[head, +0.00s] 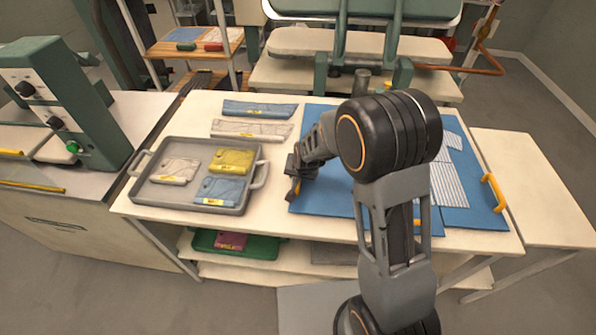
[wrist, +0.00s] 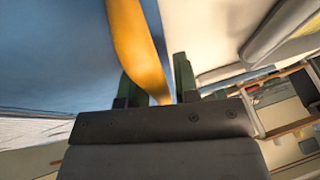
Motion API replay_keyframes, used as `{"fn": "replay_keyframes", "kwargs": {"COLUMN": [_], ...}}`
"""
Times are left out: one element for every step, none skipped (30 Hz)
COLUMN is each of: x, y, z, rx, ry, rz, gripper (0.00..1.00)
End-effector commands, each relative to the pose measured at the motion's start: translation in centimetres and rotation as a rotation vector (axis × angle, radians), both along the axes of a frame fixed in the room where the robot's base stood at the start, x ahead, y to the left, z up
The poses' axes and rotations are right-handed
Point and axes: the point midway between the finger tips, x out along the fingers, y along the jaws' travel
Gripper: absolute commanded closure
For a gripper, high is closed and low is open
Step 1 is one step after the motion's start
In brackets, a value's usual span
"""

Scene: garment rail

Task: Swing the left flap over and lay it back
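The blue folding board (head: 330,118) lies on the table with a striped light garment (head: 447,185) on its right part. My arm covers the board's middle, so much of the garment is hidden. The left flap (head: 315,198) lies flat, its blue surface showing in the wrist view (wrist: 50,50). Its yellow handle (head: 297,187) is at the board's left edge. My gripper (head: 293,172) is down at this handle. In the wrist view the handle (wrist: 135,45) passes between my two fingers (wrist: 155,85), with a small gap beside the right finger. The fingers look open around it.
A grey tray (head: 153,199) with several folded garments stands left of my gripper. Two folded garments, blue (head: 260,109) and pale (head: 251,131), lie behind it. Another yellow handle (head: 494,192) is at the board's right edge. A green press machine (head: 62,95) stands far left.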

Motion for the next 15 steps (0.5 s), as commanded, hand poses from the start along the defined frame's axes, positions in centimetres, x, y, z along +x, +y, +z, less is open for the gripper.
{"fn": "replay_keyframes", "kwargs": {"x": [0.1,0.1,0.1,0.1,0.1,0.1,0.1,0.1,0.0,-0.1,-0.2,-0.5,-0.7,-1.0,-1.3], "y": [-0.1,-0.1,-0.1,-0.2,-0.2,-0.2,-0.2,-0.2,-0.3,-0.3,-0.3,-0.4,-0.4,-0.5,-0.6], "z": [0.1,0.1,0.1,0.2,0.2,0.3,0.4,0.6,0.9,1.2,1.5,2.1,2.5,3.0,3.8], "rx": [0.001,0.001,0.001,0.002,0.002,0.003,0.003,0.003,0.003,0.003,0.003,0.004,0.005,0.004,0.004], "ry": [-0.002,-0.002,-0.003,-0.003,-0.004,-0.005,-0.005,-0.006,-0.007,-0.009,-0.010,-0.010,-0.010,-0.011,-0.011], "rz": [-0.003,-0.004,-0.005,-0.006,-0.006,-0.007,-0.007,-0.007,-0.007,-0.006,-0.006,-0.006,-0.007,-0.007,-0.005], "gripper": [0.72,0.72,0.72,0.72,0.72,0.72,0.72,0.72,0.72,0.72,0.72,0.72,0.72,0.72,0.72]}}
